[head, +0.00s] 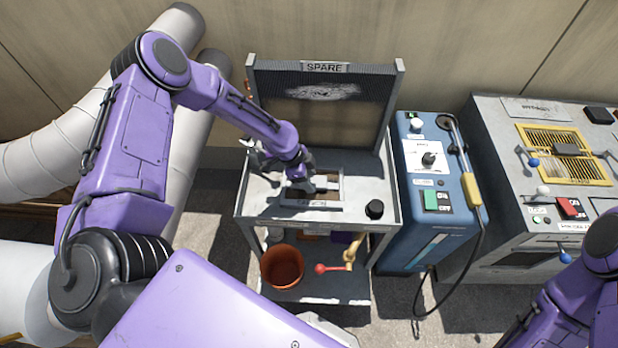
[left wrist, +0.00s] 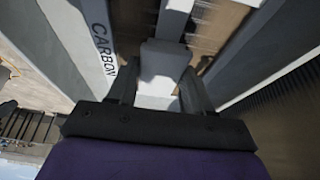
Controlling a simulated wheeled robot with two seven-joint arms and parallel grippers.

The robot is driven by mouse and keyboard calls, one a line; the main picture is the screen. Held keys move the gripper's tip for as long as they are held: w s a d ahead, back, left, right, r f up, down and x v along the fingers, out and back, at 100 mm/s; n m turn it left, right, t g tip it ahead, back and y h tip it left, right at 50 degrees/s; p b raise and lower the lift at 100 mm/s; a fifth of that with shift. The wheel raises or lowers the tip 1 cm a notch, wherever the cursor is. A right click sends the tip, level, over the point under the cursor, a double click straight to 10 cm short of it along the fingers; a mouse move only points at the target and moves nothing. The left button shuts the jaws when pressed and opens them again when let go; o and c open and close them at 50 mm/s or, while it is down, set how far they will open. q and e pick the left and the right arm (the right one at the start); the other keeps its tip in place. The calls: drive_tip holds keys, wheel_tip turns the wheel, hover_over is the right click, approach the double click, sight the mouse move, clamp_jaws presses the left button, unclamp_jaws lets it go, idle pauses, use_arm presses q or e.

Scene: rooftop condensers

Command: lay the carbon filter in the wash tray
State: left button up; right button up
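My left gripper (head: 308,187) reaches down onto the grey cart top (head: 268,195), over a framed opening with a small label at its front. In the left wrist view a grey bar lettered CARBON (left wrist: 103,48) runs beside the fingers. A pale grey block (left wrist: 160,72) lies between the two fingers (left wrist: 158,92); whether it is part of the carbon filter, and whether both fingers press on it, I cannot tell. I cannot make out the wash tray for certain. My right arm shows at the lower right of the head view, but its gripper is out of view.
A mesh panel marked SPARE (head: 378,100) stands upright at the cart's back. A black knob (head: 374,209) is at the front right. An orange-brown bucket (head: 282,267) and a red-ended tool (head: 322,268) are on the lower shelf. A blue machine (head: 410,215) and grey cabinet (head: 490,130) stand right.

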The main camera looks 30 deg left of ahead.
use_arm(q)
drive_tip(key=o, duration=0.3)
drive_tip(key=shift+r, duration=0.35)
drive_tip(key=v, duration=1.1)
drive_tip(key=shift+r, duration=0.3)
drive_tip(key=shift+a, duration=0.15)
